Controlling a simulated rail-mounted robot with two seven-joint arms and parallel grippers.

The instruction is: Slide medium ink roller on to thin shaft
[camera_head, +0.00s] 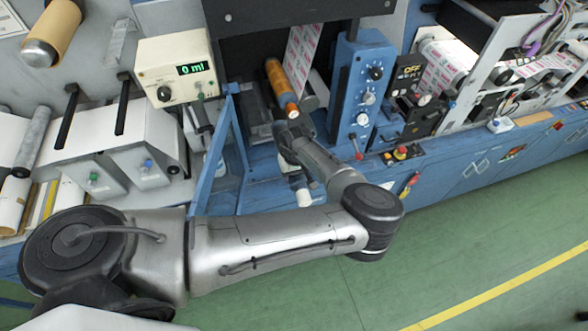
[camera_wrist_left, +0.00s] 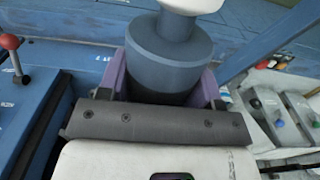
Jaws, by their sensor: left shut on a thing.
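My left gripper (camera_wrist_left: 171,76) is shut on a blue-grey stepped cylinder with a white end, which I take for the medium ink roller (camera_wrist_left: 172,48). The purple fingers press on both sides of it in the left wrist view. In the head view my left arm reaches over the blue machine front and hides most of the gripper. A white end (camera_head: 303,197) shows just below the wrist there. I cannot make out the thin shaft. An orange roller (camera_head: 281,83) lies in the machine bay beyond my wrist. My right gripper is not in view.
A blue control panel (camera_head: 361,75) with knobs and a red-knobbed lever (camera_wrist_left: 10,43) stands right of my wrist. A dosing box (camera_head: 177,68) reading "0 ml" and a blue frame (camera_head: 218,160) stand left. Green floor (camera_head: 480,240) is clear in front.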

